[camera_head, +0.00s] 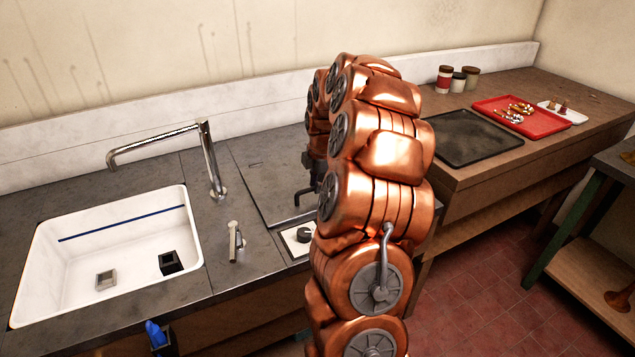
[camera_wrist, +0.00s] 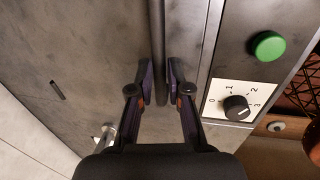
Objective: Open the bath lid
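The bath lid (camera_head: 262,168) is a flat grey metal plate set in the worktop right of the sink, and it lies level and closed. Its dark bar handle (camera_head: 304,196) shows beside my copper arm, which hides the lid's right part. In the wrist view the lid (camera_wrist: 75,60) fills the left, and the handle (camera_wrist: 158,40) runs up the middle. My gripper (camera_wrist: 160,82) has one finger on each side of the handle, drawn close in and seemingly shut on it. In the head view my arm mostly hides the gripper.
A dial (camera_wrist: 236,107) marked 0 to 3 and a green button (camera_wrist: 268,46) sit right of the lid. A white sink (camera_head: 60,285) with a tall tap (camera_head: 208,160) is at left. A black tray (camera_head: 465,138) and red tray (camera_head: 545,125) lie on the right bench.

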